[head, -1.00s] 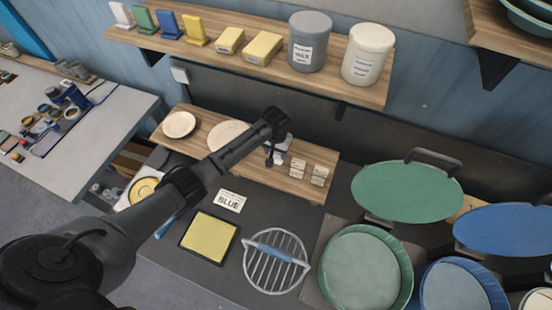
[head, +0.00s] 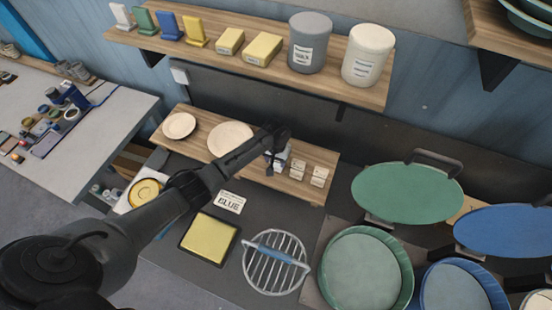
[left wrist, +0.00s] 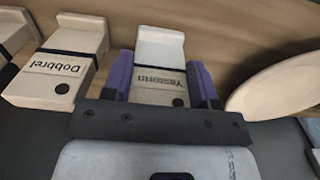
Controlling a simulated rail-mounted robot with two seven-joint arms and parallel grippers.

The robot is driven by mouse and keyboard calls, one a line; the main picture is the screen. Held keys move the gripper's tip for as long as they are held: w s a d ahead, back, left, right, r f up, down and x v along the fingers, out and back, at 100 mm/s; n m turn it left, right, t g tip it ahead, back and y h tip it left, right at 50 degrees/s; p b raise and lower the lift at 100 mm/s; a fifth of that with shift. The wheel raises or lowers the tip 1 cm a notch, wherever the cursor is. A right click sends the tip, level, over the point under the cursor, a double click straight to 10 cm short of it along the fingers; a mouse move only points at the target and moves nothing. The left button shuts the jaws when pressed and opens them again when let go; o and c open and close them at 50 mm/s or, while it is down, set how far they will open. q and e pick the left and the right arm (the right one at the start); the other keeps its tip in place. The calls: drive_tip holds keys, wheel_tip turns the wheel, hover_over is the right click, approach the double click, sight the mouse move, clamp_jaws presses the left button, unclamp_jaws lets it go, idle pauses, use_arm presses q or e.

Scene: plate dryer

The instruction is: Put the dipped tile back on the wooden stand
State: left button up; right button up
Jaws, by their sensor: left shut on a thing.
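My left gripper (head: 272,158) is over the wooden stand (head: 249,172), just left of the standing tiles. In the left wrist view its purple fingers (left wrist: 161,82) are shut on a tile (left wrist: 158,50). That tile is pale, with a white end, a dark band, lettering and a dark dot. In the head view the arm partly hides the held tile (head: 284,156). I cannot tell whether it touches the stand. Beside it a similar tile labelled "Dobbrel" (left wrist: 57,75) shows in the left wrist view. My right gripper is not in view.
A round pale plate (head: 231,138) lies left of the gripper on the stand; its rim is close by in the left wrist view (left wrist: 280,90). Two small tiles (head: 297,168) stand to the right. A wire rack (head: 277,282) and a green pan (head: 322,270) are nearer.

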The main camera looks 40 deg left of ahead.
use_arm(q)
drive_tip(key=o, duration=1)
drive_tip(key=shift+c, duration=0.2)
wheel_tip(320, 180, up, 12)
drive_tip(key=shift+r, duration=0.2)
drive_tip(key=s+d+f+m+t, duration=0.1)
drive_tip(key=s+d+f+m, duration=0.1)
drive_tip(key=s+d+f, duration=0.45)
drive_tip(key=s+d+f+m, duration=0.2)
drive_tip(key=s+d, duration=0.2)
drive_tip(key=s, duration=0.5)
drive_tip(key=s+d+r+m+t, duration=0.1)
drive_tip(key=s+r, duration=0.1)
drive_tip(key=s, duration=0.7)
drive_tip(key=s+d+r+t, duration=0.1)
drive_tip(key=s+r, duration=0.2)
drive_tip(key=s, duration=0.6)
drive_tip(key=shift+s+d+m+t, duration=0.25)
drive_tip(key=shift+d+m+t, duration=0.05)
drive_tip(key=shift+m, duration=0.1)
